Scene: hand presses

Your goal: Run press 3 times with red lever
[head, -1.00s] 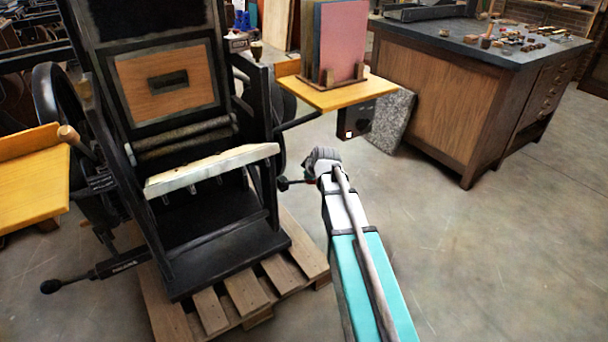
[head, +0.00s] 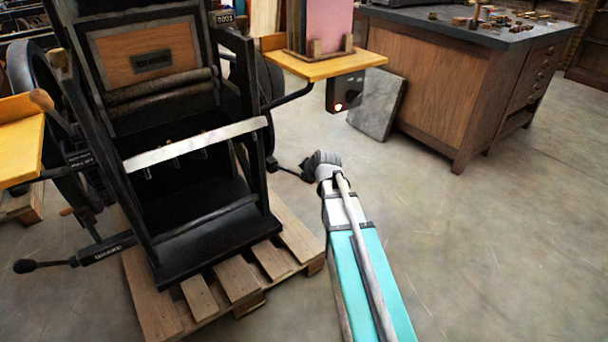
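The black hand press (head: 205,230) stands at left, with a pale flat bar (head: 195,143) across its front and a wooden panel (head: 148,58) behind it. A black lever (head: 284,170) sticks out from its right side towards the end of my arm. Another lever with a black ball knob (head: 25,266) and a small label reaches out at the lower left. No clearly red lever shows. My gripper (head: 318,165) is at the end of my arm, close to the right lever's outer end. Its fingers are hidden, so I cannot tell whether it touches or grips the lever.
The press stands on a wooden pallet (head: 250,262). A yellow shelf (head: 330,65) bears upright boards, above a dark control box (head: 346,92) with a lit button. A grey slab (head: 378,105) leans against a wooden cabinet (head: 420,85). The floor at right is clear.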

